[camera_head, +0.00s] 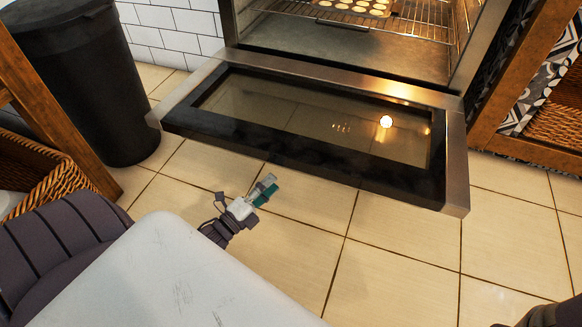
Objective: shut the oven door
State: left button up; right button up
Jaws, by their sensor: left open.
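The oven door (310,128) is folded down and open, lying about level in front of the oven (345,45). It has a steel frame and a dark glass window with a bright reflection. The oven inside is lit. My left gripper (266,188) shows below the door's front edge in the picture, left of its middle. It is open and empty, with green fingertips. I cannot tell its height relative to the door, but it looks apart from it. My right gripper is not in view; only a dark piece shows at the bottom right corner.
A tray of round pale items (355,7) sits on the oven's wire rack (420,22). A black bin (85,80) stands left of the oven. Wooden shelving with a wicker basket (45,175) is at left, and more shelving (530,75) at right. The tiled floor (400,260) before the door is clear.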

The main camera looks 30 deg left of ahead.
aim_at(290, 167)
pick_arm(q)
jog(key=b+x, duration=0.3)
jog(key=x, duration=0.4)
jog(key=shift+w+f, duration=0.1)
jog(key=shift+w, duration=0.15)
jog(key=shift+w+d, duration=0.15)
jog(key=shift+w, duration=0.3)
grip_shut()
